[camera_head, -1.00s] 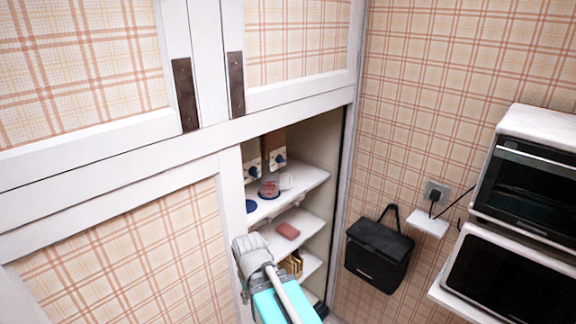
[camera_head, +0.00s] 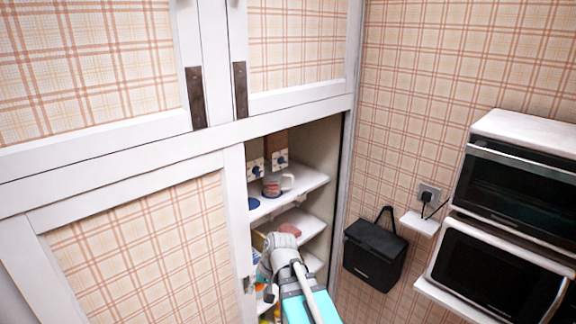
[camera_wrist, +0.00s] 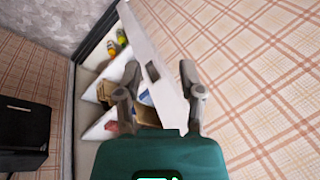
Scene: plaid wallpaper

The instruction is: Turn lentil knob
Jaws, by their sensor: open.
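Two dispensers with dark blue knobs stand side by side on the cupboard's top open shelf in the head view. The left knob (camera_head: 257,171) and the right knob (camera_head: 281,160) sit on pale patterned fronts. I cannot read which one is for lentils. My gripper (camera_wrist: 160,74) is open and empty in the wrist view, with a white door or frame edge showing between its fingers. The knobs do not show clearly in the wrist view.
A glass mug (camera_head: 272,186) and a blue round lid (camera_head: 253,203) are on the top shelf (camera_head: 302,188), below the knobs. A pink item (camera_head: 289,230) lies one shelf lower. A plaid cupboard door (camera_head: 145,255) is at left. A black bag (camera_head: 376,252) and ovens (camera_head: 500,265) are at right.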

